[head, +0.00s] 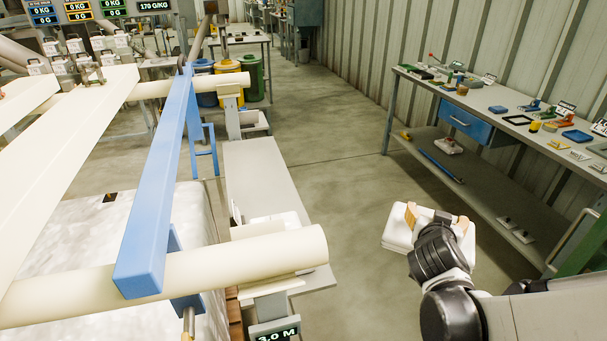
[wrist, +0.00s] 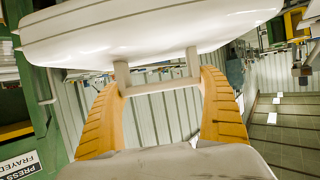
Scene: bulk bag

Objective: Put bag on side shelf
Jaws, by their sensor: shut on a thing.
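My gripper (head: 437,221) is over the open floor at the lower right of the head view, with its orange fingers shut on a white bag (head: 397,232). In the wrist view the bag (wrist: 150,32) fills the top, and its pale handle (wrist: 162,88) runs between the fingers of the gripper (wrist: 164,92). The bag hangs clear of any surface. A narrow grey side shelf (head: 255,170) stands beside the bulk bag frame, left of my gripper. White items (head: 280,220) lie at its near end, partly hidden by a cream beam.
A workbench (head: 500,100) with tools and a blue drawer (head: 462,122) runs along the right wall, with a lower shelf (head: 455,175). A blue beam (head: 160,190) and cream pipe (head: 200,268) cross the left. The floor (head: 335,180) between is clear.

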